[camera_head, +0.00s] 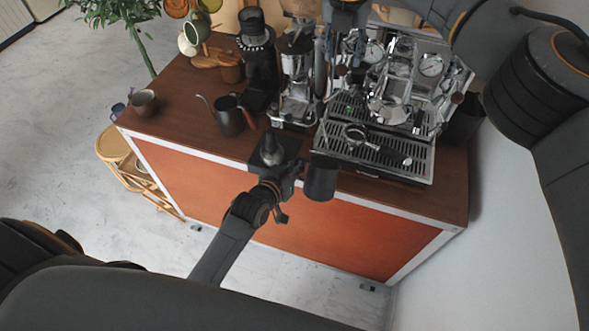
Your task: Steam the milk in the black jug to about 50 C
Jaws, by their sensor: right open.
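The black jug (322,178) is upright in front of the counter's front edge, below the left end of the machine's drip tray. My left gripper (293,186) is at the jug's left side and appears shut on its handle, though the fingers are small and dark here. The jug's contents cannot be seen. The chrome espresso machine (405,100) stands at the counter's back right. My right gripper (345,42) is open near the machine's upper left, reaching in from the top right; its fingertips blend with the metal. I cannot clearly make out the steam wand or any temperature reading.
A tamper (272,150) stands on a dark mat left of the jug. A portafilter (357,134) lies on the drip tray (408,159). A grinder (297,85), gooseneck kettle (229,116) and brown cup (144,102) stand further left. The counter's front left is clear.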

